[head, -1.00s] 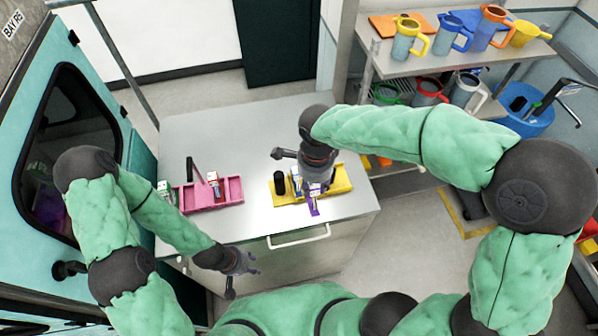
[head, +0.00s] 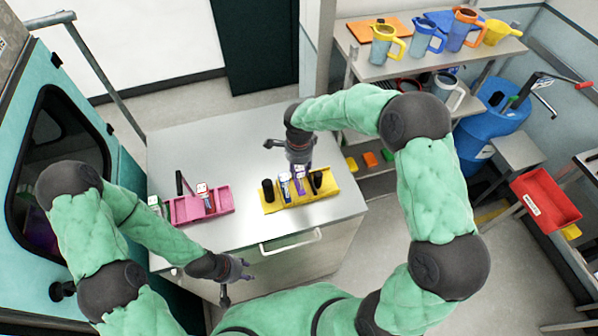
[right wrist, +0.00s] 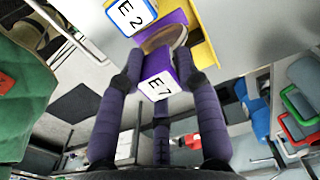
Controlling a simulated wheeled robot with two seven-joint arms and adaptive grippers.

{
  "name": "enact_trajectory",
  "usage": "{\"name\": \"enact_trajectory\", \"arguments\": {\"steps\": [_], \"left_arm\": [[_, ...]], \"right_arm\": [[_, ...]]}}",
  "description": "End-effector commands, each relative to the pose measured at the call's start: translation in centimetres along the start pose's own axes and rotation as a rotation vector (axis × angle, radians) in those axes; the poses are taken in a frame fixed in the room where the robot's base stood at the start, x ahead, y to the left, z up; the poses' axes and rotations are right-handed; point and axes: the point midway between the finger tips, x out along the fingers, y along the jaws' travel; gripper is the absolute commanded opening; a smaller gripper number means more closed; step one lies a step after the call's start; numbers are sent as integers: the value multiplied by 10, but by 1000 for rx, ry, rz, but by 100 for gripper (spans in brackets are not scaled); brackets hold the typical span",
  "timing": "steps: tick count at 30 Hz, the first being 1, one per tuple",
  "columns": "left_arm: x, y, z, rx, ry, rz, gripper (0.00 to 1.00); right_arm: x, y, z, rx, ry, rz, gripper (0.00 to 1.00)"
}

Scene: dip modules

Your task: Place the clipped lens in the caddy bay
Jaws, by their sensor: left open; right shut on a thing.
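My right gripper (head: 299,166) is shut on a purple clip labelled E7 (right wrist: 157,84), which also shows in the head view (head: 299,187). A round lens edge (right wrist: 168,38) shows beyond the clip in the right wrist view. The clip is over or in the yellow caddy (head: 291,206); I cannot tell whether it is seated. A blue-and-white clip labelled E2 (right wrist: 130,14) stands beside it, also in the head view (head: 285,186). My left gripper (head: 238,272) is open and empty at the table's front left edge.
A pink caddy (head: 217,203) with a few items stands on the left of the grey table (head: 225,160). Black pieces (head: 267,189) stand in the yellow caddy. Shelves with jugs (head: 384,45) and a red bin (head: 546,198) are at right. The table's back is clear.

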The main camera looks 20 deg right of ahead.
Motion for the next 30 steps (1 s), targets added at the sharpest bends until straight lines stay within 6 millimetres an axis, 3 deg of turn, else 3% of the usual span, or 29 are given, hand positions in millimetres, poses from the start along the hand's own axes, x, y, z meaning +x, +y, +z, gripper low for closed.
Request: {"name": "enact_trajectory", "arguments": {"steps": [5, 12, 24, 25, 26, 30], "left_arm": [[-2, 1, 0, 0, 0, 0, 40], [-4, 2, 0, 0, 0, 0, 40], [1, 0, 0, 0, 0, 0, 40], [0, 0, 0, 0, 0, 0, 40], [0, 0, 0, 0, 0, 0, 40], [0, 0, 0, 0, 0, 0, 40]], "right_arm": [[9, -6, -2, 0, 1, 1, 0], [37, -6, -2, -1, 0, 0, 0], [42, -6, -1, -1, 0, -1, 0], [41, -6, -1, -1, 0, 0, 40], [41, -6, -1, -1, 0, 0, 44], [40, -6, -1, -1, 0, 0, 44]]}}
